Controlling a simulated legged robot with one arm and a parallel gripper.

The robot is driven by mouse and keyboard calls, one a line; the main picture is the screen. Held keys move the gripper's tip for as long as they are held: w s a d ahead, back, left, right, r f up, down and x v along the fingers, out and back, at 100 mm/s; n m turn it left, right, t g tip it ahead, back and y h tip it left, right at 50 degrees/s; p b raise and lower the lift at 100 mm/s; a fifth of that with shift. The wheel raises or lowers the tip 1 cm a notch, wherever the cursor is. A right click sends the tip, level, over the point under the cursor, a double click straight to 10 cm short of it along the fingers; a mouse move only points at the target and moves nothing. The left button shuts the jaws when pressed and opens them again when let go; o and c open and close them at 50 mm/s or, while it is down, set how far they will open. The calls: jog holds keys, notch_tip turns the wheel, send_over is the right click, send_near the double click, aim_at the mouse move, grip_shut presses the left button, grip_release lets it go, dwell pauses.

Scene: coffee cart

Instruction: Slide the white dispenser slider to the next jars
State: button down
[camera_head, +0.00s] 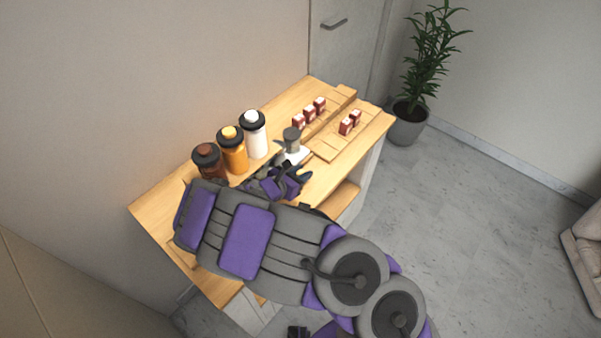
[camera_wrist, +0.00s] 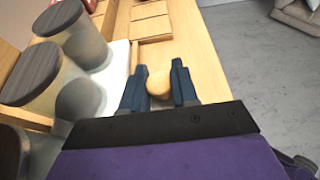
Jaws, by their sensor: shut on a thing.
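The white dispenser slider (camera_head: 300,157) shows as a small white base under a grey cup-like part (camera_head: 292,139) on the wooden cart top. In the wrist view a white flat part (camera_wrist: 119,62) lies left of my gripper (camera_wrist: 160,80). My gripper's dark blue fingers are shut on a round light-wood knob (camera_wrist: 158,83). The knob's join to the slider is hidden. In the head view my gripper (camera_head: 287,183) is just in front of the slider. Three jars stand in a row behind: brown (camera_head: 207,160), orange (camera_head: 233,150) and white (camera_head: 254,136).
Small red-brown packages (camera_head: 309,112) stand on wooden trays at the cart's far right end. The cart top (camera_head: 326,182) is bare along its front edge. A potted plant (camera_head: 408,125) stands on the floor beyond. My arm hides the cart's near left part.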

jog(key=shift+a, duration=0.15)
jog(key=s+a+p, duration=0.3)
jog(key=s+p, duration=0.1)
jog(key=shift+s+a+r, duration=0.2)
jog(key=shift+s+a, duration=0.15)
jog(key=shift+a, duration=0.05)
jog(key=shift+s+a+f+p, duration=0.15)
jog(key=shift+s+a+p, duration=0.2)
jog(key=shift+s+p, duration=0.15)
jog(key=c, duration=0.9)
grip_release()
jog(key=shift+a, duration=0.1)
